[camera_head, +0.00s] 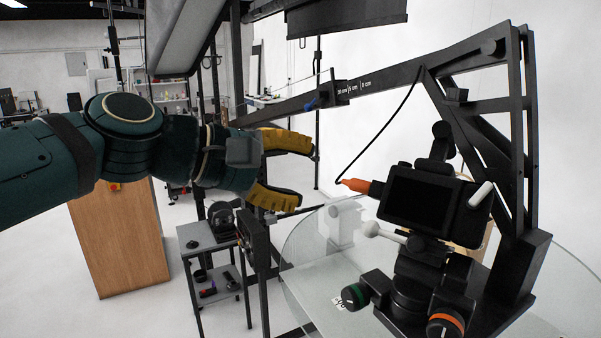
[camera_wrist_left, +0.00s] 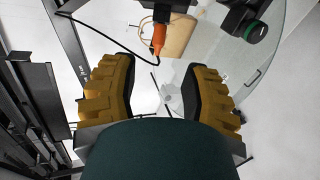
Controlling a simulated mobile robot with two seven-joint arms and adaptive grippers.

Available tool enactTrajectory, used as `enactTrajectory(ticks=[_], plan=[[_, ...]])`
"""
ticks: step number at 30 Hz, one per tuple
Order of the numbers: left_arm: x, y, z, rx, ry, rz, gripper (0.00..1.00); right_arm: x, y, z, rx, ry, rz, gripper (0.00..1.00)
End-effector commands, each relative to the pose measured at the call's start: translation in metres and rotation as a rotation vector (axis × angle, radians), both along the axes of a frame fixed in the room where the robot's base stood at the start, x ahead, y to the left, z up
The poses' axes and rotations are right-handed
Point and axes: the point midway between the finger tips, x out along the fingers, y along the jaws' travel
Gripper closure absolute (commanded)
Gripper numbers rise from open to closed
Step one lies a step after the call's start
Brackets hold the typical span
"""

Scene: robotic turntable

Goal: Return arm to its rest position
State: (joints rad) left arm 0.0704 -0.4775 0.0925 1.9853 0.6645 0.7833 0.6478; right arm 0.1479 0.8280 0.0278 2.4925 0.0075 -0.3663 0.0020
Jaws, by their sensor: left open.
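My left gripper (camera_head: 305,177) reaches in from the left in the head view. Its two yellow fingers are spread apart with nothing between them. In the left wrist view the fingers (camera_wrist_left: 160,75) are also wide apart. The gripper is left of an orange plug-like piece (camera_head: 362,186) on a black cable, with a visible gap. That piece shows beyond the fingertips in the wrist view (camera_wrist_left: 158,38). A long black beam (camera_head: 385,84) with printed cm marks runs above the gripper to a black frame at the right. My right gripper is not in view.
A black device with a dark screen (camera_head: 420,200) and knobs stands over a round glass top (camera_head: 325,285) at right. Below my arm are a wooden box (camera_head: 120,240) and a grey side table (camera_head: 205,240). A dark panel (camera_head: 345,18) hangs overhead.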

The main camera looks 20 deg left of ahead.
Motion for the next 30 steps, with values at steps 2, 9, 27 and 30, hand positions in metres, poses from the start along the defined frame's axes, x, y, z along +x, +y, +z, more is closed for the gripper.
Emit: enactTrajectory(ticks=[2, 9, 27, 30], plan=[[0.000, 0.000, 0.000, 0.000, 0.000, 0.000, 0.53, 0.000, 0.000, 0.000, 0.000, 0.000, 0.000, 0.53], [0.000, 0.000, 0.000, 0.000, 0.000, 0.000, 0.53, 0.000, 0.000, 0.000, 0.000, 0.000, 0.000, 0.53], [0.108, -0.007, -0.282, 0.377, 0.235, -0.049, 0.53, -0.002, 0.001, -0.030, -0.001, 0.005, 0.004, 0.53], [0.110, -0.013, -0.352, 0.473, 0.273, -0.103, 0.53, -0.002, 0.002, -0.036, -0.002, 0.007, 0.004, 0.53]])
